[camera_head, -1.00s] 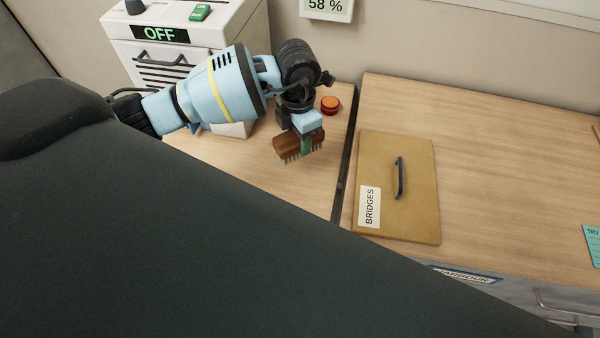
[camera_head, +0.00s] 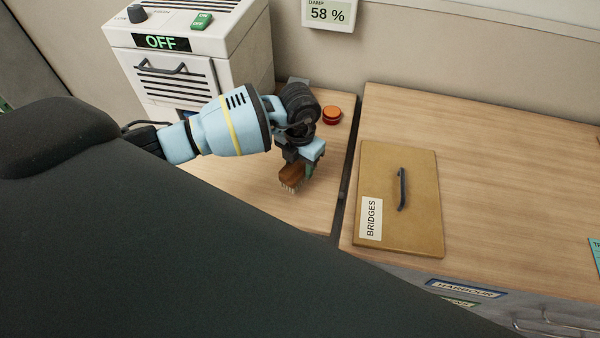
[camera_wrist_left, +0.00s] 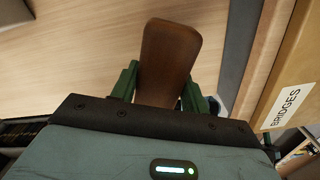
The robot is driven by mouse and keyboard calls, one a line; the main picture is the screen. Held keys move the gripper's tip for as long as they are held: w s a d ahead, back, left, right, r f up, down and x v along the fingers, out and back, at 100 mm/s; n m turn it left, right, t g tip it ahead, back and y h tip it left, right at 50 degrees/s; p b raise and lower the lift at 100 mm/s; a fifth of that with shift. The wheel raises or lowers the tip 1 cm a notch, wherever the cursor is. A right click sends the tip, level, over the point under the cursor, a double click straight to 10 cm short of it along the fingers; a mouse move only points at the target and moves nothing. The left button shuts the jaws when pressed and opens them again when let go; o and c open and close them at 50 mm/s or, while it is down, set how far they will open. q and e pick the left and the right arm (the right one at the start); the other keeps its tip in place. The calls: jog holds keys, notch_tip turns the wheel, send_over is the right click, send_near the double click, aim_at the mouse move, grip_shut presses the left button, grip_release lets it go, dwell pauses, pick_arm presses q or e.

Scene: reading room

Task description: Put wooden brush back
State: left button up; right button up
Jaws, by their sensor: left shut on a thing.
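The wooden brush (camera_head: 291,175) has a brown wooden back and pale bristles that point down in the head view. My left gripper (camera_head: 307,169) is shut on it, with a green finger on either side of the wood in the left wrist view (camera_wrist_left: 165,85). In that view the brush's brown back (camera_wrist_left: 168,50) sticks out beyond the fingers. The brush is over the left wooden worktop (camera_head: 240,190); I cannot tell if its bristles touch it. My right gripper is not in view.
A white machine (camera_head: 205,60) reading OFF stands behind my left arm. An orange-red button (camera_head: 332,114) sits behind the gripper. Right of a dark gap lies a tan board (camera_head: 420,215) labelled BRIDGES, with a handle. The right worktop (camera_head: 510,170) is mostly clear.

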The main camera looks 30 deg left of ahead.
aim_at(300, 162)
pick_arm(q)
jog(key=shift+f, duration=2)
jog(key=shift+f, duration=0.15)
jog(key=o, duration=1)
jog(key=shift+c, duration=0.2)
notch_tip(300, 162, up, 12)
jog(key=shift+r+p, duration=0.2)
jog(key=shift+p, duration=0.1)
jog(key=shift+d+f, duration=0.1)
